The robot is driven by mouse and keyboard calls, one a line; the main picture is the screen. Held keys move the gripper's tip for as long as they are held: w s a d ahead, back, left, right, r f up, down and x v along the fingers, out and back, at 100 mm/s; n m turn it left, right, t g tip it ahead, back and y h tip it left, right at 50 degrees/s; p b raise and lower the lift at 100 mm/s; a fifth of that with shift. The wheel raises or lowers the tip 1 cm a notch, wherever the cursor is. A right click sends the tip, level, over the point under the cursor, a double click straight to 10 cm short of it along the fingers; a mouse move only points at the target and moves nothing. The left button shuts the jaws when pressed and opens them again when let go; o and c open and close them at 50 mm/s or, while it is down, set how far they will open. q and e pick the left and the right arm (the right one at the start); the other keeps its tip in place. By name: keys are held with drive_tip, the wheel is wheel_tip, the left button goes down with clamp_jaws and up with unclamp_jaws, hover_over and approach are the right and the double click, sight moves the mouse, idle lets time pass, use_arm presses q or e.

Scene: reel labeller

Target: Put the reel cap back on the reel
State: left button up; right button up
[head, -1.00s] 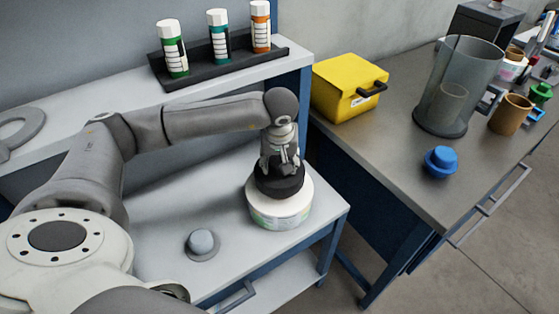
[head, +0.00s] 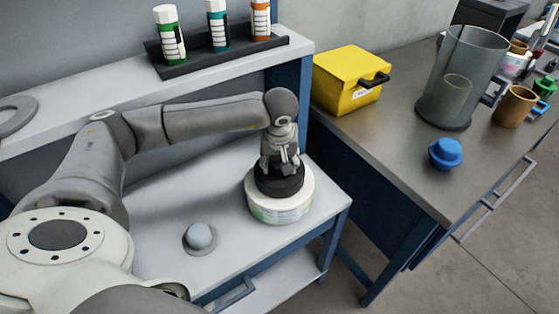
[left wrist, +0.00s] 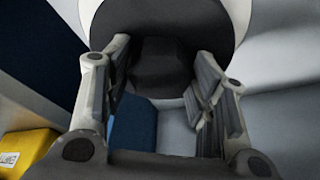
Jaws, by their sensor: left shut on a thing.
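The reel (head: 291,209) is a white round drum with a printed label, standing on the light grey bench near its right front corner. The reel cap (head: 279,183) is black and round with a raised knob, and sits at the top of the reel. Whether it is fully seated, I cannot tell. My left gripper (head: 281,165) points down from above and is shut on the cap's knob. In the left wrist view, the black knob (left wrist: 160,75) lies between the fingers, with the cap's disc and the reel's white rim (left wrist: 68,12) beyond. My right gripper is not in view.
A pale round knob on a grey disc (head: 199,237) lies on the bench left of the reel. A rack (head: 215,57) with three bottles stands on the shelf behind. Across a gap, the right counter holds a yellow box (head: 345,85), a blue piece (head: 445,153) and a clear cylinder (head: 462,80).

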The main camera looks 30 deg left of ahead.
use_arm(q)
drive_tip(key=o, duration=1.4)
drive_tip(key=shift+r, duration=0.15)
drive_tip(key=v, duration=1.2)
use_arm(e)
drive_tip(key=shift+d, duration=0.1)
